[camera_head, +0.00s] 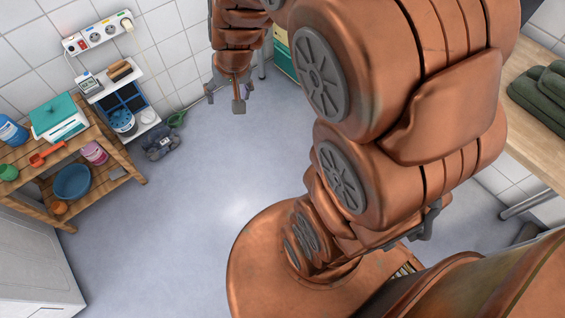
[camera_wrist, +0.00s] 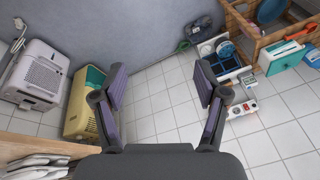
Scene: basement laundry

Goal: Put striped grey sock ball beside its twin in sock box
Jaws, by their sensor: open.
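My gripper (camera_head: 229,92) hangs at the top middle of the head view, over the grey floor. In the wrist view its two dark fingers (camera_wrist: 161,80) stand wide apart with nothing between them. I cannot make out a striped grey sock ball or its twin in either view. A white unit with dark blue compartments (camera_head: 124,97) stands by the wall at the left. It also shows in the wrist view (camera_wrist: 226,66), right of the fingers. I cannot tell whether it is the sock box.
A wooden shelf (camera_head: 129,169) at left bears a teal-lidded box (camera_head: 52,113) and a blue basin (camera_head: 72,182). A dark object (camera_head: 160,142) lies on the floor. Green towels (camera_head: 544,94) lie on a right-hand counter. A yellow-green container (camera_wrist: 84,102) stands left. The middle floor is clear.

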